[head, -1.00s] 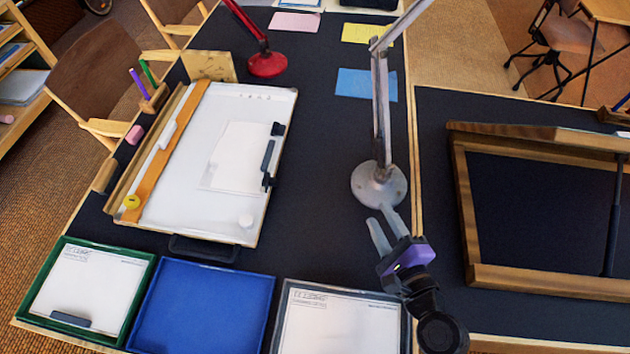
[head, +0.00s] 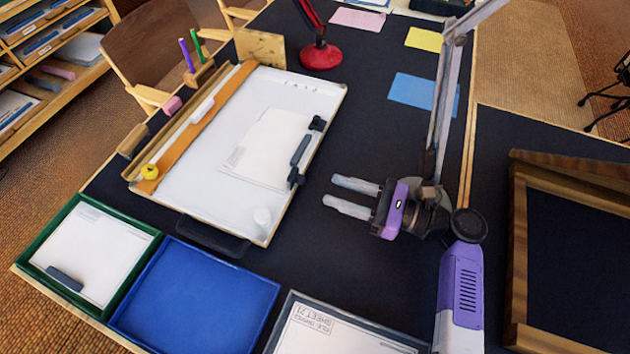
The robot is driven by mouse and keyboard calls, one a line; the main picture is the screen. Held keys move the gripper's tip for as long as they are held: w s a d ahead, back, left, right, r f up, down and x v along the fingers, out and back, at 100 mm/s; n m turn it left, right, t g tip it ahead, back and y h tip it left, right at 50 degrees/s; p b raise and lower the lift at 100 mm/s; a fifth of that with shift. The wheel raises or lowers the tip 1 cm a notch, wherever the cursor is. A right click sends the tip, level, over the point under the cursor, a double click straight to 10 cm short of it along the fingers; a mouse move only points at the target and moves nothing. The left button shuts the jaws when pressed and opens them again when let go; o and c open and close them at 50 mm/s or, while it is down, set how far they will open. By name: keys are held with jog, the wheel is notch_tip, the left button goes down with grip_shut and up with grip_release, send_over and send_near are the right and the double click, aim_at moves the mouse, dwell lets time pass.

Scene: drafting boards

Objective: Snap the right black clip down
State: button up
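The right black clip (head: 300,150) is a dark bar on the right edge of the white drafting board (head: 225,190), beside a white sheet (head: 268,150). A black knob shows at its far end; I cannot tell whether the bar is raised or down. My gripper (head: 330,191) is to the right of the clip, over the dark table, with its fingers pointing left toward the board. The two pale fingers are apart with nothing between them. A gap separates the fingertips from the clip.
A green tray (head: 145,245), a blue tray (head: 195,295) and a grey-rimmed tray (head: 290,310) line the front. A grey lamp (head: 446,100) rises behind my gripper.

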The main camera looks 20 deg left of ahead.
aim_at(305, 181)
jog(key=a, duration=0.6)
jog(key=shift+s+a, duration=0.15)
jog(key=shift+a, duration=0.1)
grip_shut()
